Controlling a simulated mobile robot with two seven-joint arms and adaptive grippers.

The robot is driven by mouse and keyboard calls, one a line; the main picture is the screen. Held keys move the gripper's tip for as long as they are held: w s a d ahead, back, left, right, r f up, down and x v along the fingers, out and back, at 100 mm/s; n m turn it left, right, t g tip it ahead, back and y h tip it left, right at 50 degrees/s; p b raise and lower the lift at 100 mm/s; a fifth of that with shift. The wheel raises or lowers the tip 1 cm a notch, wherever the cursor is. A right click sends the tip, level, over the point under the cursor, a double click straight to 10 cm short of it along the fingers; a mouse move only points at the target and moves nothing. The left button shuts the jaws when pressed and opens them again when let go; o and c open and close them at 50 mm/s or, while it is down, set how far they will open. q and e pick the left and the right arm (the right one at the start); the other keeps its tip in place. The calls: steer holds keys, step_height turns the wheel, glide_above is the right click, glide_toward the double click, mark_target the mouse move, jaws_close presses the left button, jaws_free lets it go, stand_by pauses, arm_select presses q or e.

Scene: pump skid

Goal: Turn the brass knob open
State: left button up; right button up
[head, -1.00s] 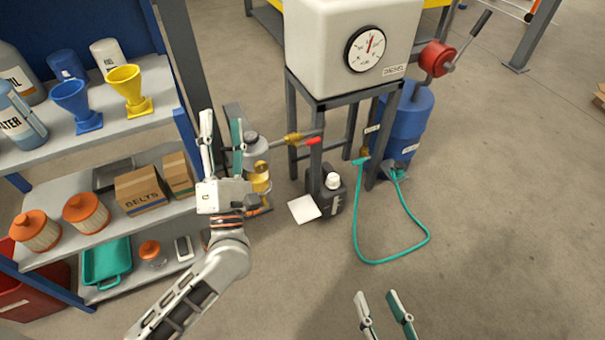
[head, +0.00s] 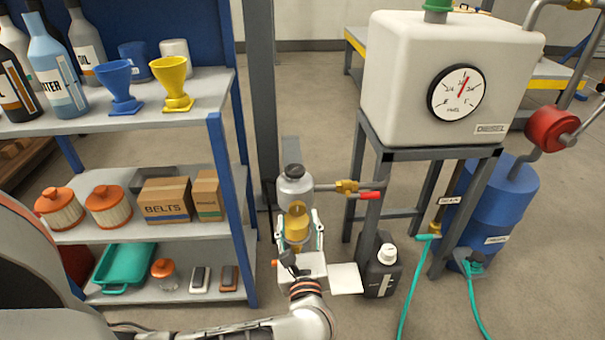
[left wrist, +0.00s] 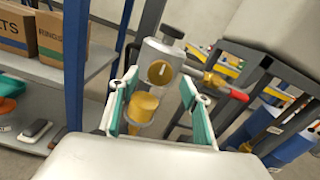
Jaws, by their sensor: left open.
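The brass knob (left wrist: 160,72) is a round disc with a pale mark on the front of a grey filter body (left wrist: 160,52), which hangs upright beside the tank stand. An amber bowl (left wrist: 143,106) is below the knob. In the head view the grey body (head: 294,188) shows above my left gripper (head: 298,226). My left gripper is open and empty, pointing at the filter. In the left wrist view its green-padded fingers (left wrist: 160,88) lie left and right of the knob and bowl, with no visible contact. My right gripper is out of view.
A brass valve with a red lever (head: 369,195) sticks out right of the filter. A white tank (head: 440,80) stands on a grey frame, with a black jug (head: 381,270) below. Shelves (head: 150,234) with boxes and bottles stand at the left. A green hose (head: 412,290) is at the right.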

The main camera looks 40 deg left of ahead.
mark_target(297, 212)
arm_select(q)
steer(key=shift+b+x, duration=0.3)
steer(key=shift+x, duration=1.45)
steer(key=c, duration=1.1)
